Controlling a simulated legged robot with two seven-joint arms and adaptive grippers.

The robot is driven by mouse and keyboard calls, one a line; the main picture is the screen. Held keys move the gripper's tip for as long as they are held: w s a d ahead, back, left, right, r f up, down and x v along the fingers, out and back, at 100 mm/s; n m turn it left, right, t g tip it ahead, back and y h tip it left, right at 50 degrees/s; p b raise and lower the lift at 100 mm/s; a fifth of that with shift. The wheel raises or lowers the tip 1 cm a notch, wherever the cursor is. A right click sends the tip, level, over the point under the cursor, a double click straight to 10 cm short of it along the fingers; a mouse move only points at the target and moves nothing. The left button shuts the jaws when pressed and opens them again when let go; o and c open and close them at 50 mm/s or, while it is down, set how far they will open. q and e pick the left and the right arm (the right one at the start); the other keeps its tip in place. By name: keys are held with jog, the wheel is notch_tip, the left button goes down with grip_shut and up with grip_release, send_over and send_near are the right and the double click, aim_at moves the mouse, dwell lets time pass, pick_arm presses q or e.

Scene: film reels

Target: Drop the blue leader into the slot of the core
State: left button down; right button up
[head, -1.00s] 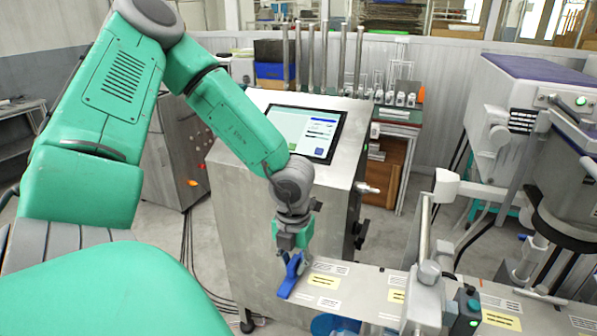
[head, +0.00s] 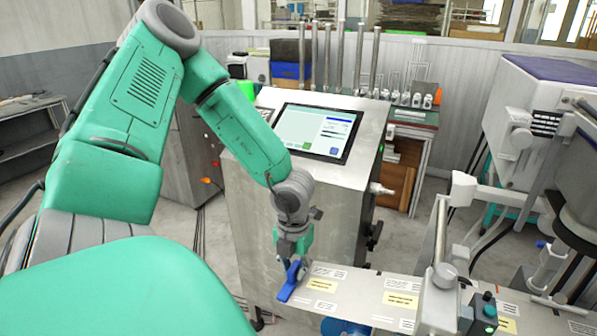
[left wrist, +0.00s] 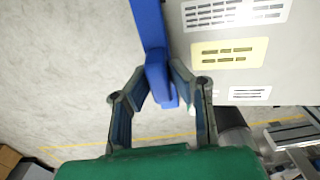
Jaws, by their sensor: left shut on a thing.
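The blue leader (head: 287,292) is a narrow blue strip at the left end of a long metal plate in the head view. In the left wrist view the leader (left wrist: 150,30) runs up from between the fingers along the plate's left edge, with a thicker block at its near end. My left gripper (head: 294,262) points down and is shut on this block; its fingers (left wrist: 160,88) stand on both sides of it. I cannot make out the core or its slot. My right gripper is not in view.
The metal plate (head: 352,290) with printed labels runs to the lower right. A grey jointed post (head: 440,275) stands over it. A steel cabinet with a screen (head: 318,133) stands behind my gripper. A blue round thing (head: 345,327) shows below the plate.

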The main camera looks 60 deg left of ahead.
pick_arm(q)
jog(key=shift+s+a+f, duration=0.25)
jog(key=shift+a+f, duration=0.15)
jog(key=shift+f, duration=0.1)
jog(key=shift+s+a+f, duration=0.25)
jog(key=shift+a+f, duration=0.1)
jog(key=shift+f, duration=0.25)
jog(key=s+a+f+b, duration=0.1)
jog(key=s+a+f, duration=0.1)
jog(key=a+f, duration=0.2)
jog(key=shift+s+a+f, duration=0.25)
jog(key=shift+s+f, duration=0.15)
jog(key=shift+f, duration=0.55)
dwell(0.5)
jog(key=shift+w+d+f, duration=0.1)
jog(key=w+d+f+b, duration=0.3)
jog(key=w+d+b, duration=0.2)
jog(key=d+b, duration=0.3)
jog(key=shift+w+d+f+b, duration=0.3)
jog(key=shift+w+d+b, duration=0.1)
jog(key=shift+d, duration=0.4)
dwell(1.3)
dwell(0.4)
